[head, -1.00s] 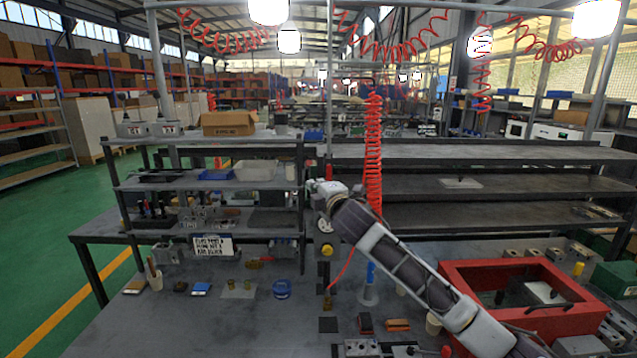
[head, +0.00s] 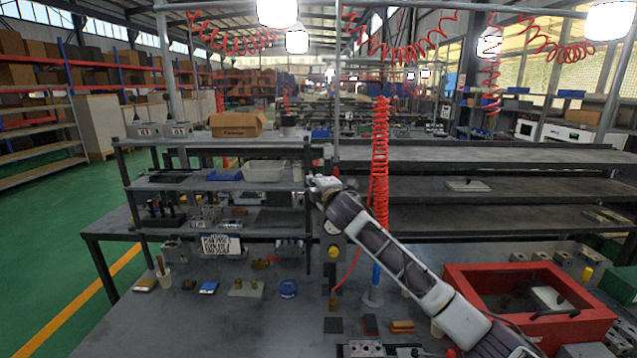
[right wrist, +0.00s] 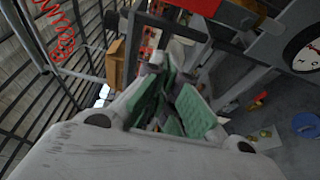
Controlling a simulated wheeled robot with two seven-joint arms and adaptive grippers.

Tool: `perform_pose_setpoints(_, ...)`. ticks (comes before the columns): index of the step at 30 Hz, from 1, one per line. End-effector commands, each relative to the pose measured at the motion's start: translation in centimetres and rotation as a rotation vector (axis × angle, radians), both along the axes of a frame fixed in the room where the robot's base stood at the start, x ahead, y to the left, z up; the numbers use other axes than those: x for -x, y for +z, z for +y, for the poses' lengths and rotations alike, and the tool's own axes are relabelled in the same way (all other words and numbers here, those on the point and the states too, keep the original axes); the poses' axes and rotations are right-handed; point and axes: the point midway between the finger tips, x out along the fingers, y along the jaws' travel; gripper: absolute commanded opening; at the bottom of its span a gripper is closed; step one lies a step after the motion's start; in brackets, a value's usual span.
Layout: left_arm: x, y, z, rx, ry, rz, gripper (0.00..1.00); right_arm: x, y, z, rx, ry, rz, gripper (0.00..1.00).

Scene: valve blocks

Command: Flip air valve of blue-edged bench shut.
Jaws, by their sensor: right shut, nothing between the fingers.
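My right gripper (head: 318,184) is in front of the upright post at the right end of the left shelf rack. In the right wrist view its green-padded fingers (right wrist: 168,108) show close up, shut and empty. A flat red part (right wrist: 192,4) shows at the top of the right wrist view, beyond the fingers; I cannot tell whether it is the air valve's handle. A round white gauge (right wrist: 306,50) is at its right. In the head view my gripper and arm cover part of the post, and no valve is clear. I cannot make out a blue edge. My left gripper is not in view.
A coiled red hose (head: 380,165) hangs just right of my right gripper. A yellow button (head: 333,252) is on the post below it. A red open box (head: 590,325) stands at the right, and a blue ring (head: 288,288) lies on the bench.

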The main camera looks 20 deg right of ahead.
Motion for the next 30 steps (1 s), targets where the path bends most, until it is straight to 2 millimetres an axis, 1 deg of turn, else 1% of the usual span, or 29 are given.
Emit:
perform_pose_setpoints(3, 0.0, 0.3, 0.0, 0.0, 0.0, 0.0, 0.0, -0.9, 0.1, 0.0, 0.0, -0.001, 0.001, 0.0)
perform_pose_setpoints(10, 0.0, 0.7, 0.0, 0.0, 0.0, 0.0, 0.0, -2.2, 0.1, 0.1, 0.0, -0.001, 0.0, 0.0)
perform_pose_setpoints(21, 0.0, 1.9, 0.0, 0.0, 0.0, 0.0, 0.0, -1.3, 0.1, -2.9, 0.001, -0.002, 0.001, 0.0)
perform_pose_setpoints(25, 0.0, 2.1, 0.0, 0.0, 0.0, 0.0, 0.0, -1.1, 0.0, -3.5, 0.0, -0.001, 0.001, 0.0)
perform_pose_setpoints(30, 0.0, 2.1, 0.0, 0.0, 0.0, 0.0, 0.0, -1.0, 0.0, -3.8, 0.0, -0.001, 0.001, 0.0)
